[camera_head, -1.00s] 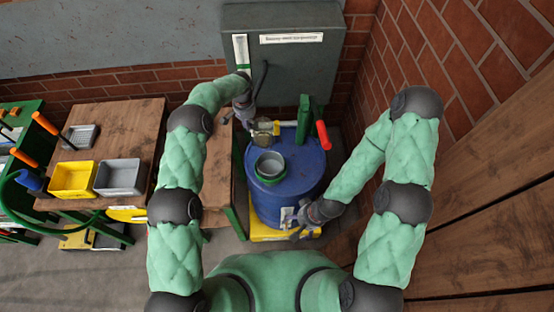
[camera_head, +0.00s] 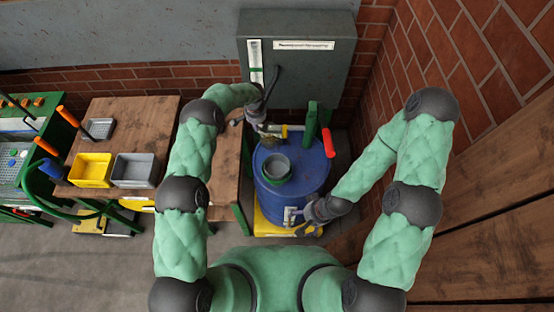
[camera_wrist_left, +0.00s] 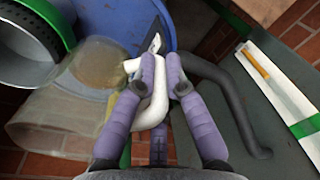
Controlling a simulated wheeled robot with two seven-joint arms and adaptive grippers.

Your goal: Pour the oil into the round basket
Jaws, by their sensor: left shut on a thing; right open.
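A clear jug (camera_wrist_left: 60,115) with a white handle (camera_wrist_left: 152,105) holds some amber oil (camera_wrist_left: 100,65) at its far end. My left gripper (camera_head: 257,118) is shut on the handle, and its purple fingers (camera_wrist_left: 160,72) show in the left wrist view. The round basket (camera_head: 278,166), grey with a green rim, sits on top of the blue barrel (camera_head: 312,180). It also shows in the left wrist view (camera_wrist_left: 35,45), beside the jug. The jug is behind the basket in the head view; its exact tilt is unclear. My right gripper (camera_head: 300,222) is open at the barrel's front side, by a label.
A grey cabinet (camera_head: 300,65) stands behind the barrel. A green part (camera_head: 311,125) and a red handle (camera_head: 328,143) are at the barrel's back right. A wooden table (camera_head: 125,115) with a yellow bin (camera_head: 90,170) and a grey bin (camera_head: 133,170) is at left.

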